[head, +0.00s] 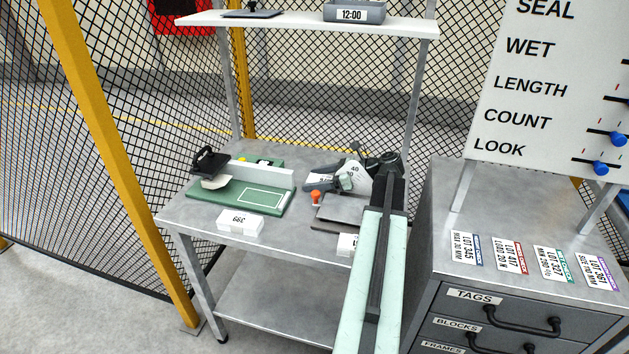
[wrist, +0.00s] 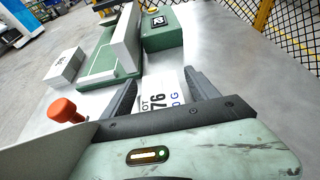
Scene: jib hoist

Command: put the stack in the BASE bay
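I cannot identify a stack for certain, and no label reading BASE is readable. My gripper (head: 345,183) reaches left over the bench beside a white dial scale (head: 353,170), partly hidden by my arm. In the wrist view my gripper (wrist: 160,78) has its two dark fingers spread apart. A white printed card (wrist: 163,92) shows between them; whether they touch it is unclear. A green fixture (head: 212,199) with a white fence and a black-handled piece (head: 208,160) stands left of my gripper. It also shows in the wrist view (wrist: 103,72).
An orange knob (head: 315,197) stands by a grey plate (head: 342,212) on the bench. A white block (head: 240,222) sits at the front edge. A shelf (head: 300,21) hangs above. A drawer cabinet (head: 520,300) with several tags stands right.

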